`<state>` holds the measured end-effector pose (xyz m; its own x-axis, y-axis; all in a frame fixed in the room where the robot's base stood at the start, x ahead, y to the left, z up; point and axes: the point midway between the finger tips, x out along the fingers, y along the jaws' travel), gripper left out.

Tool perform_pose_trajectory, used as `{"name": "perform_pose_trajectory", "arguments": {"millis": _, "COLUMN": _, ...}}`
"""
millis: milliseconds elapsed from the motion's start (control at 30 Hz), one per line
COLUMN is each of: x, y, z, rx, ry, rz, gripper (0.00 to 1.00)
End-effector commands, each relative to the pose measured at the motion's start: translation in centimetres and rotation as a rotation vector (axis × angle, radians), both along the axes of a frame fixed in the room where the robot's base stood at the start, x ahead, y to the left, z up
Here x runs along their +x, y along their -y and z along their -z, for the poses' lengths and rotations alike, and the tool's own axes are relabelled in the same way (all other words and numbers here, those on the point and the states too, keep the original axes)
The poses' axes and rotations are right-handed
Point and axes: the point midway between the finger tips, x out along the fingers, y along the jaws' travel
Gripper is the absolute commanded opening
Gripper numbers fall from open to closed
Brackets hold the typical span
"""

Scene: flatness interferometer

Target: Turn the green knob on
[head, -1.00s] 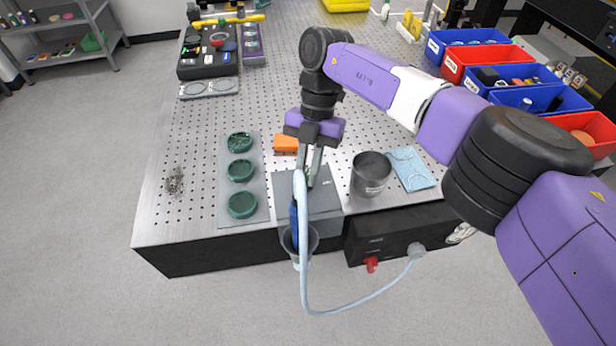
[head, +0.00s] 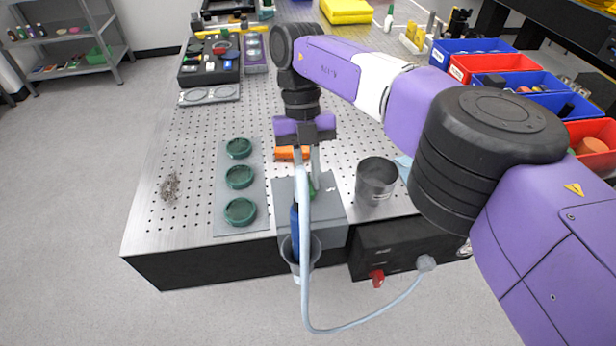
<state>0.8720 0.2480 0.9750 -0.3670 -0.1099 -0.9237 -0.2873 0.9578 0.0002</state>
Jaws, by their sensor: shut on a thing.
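A small green knob (head: 313,188) shows at the top of a grey box (head: 330,205) near the front edge of the bench. My gripper (head: 309,172) points down over the box, with its fingertips at the green knob and shut on it. The fingers and a pale blue hose (head: 304,255) in front of them hide much of the knob, so I cannot tell which way it is turned.
A clear cup (head: 314,250) with a blue item hangs at the bench front. A red knob (head: 376,278) is on a black box. Several green round pieces (head: 239,177) lie left; an orange block (head: 285,153) lies behind.

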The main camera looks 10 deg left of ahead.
Motion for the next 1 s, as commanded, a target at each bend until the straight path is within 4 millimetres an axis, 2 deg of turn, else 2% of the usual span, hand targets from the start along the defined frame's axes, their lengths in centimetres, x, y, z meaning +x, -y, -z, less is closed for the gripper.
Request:
{"name": "perform_pose_trajectory", "arguments": {"millis": 367, "x": 0.05, "y": 0.02, "z": -0.03, "rx": 0.0, "ry": 0.002, "rz": -0.006, "gripper": 0.0}}
{"name": "perform_pose_trajectory", "arguments": {"millis": 400, "x": 0.04, "y": 0.01, "z": -0.02, "rx": 0.0, "ry": 0.002, "rz": -0.006, "gripper": 0.2}}
{"name": "perform_pose_trajectory", "arguments": {"millis": 500, "x": 0.03, "y": 0.01, "z": -0.01, "rx": 0.0, "ry": 0.001, "rz": -0.004, "gripper": 0.36}}
{"name": "perform_pose_trajectory", "arguments": {"millis": 833, "x": 0.01, "y": -0.01, "z": -0.07, "rx": 0.0, "ry": 0.001, "rz": -0.004, "gripper": 0.36}}
{"name": "perform_pose_trajectory", "arguments": {"millis": 1000, "x": -0.03, "y": -0.02, "z": -0.78, "rx": 0.0, "ry": 0.001, "rz": -0.004, "gripper": 0.36}}
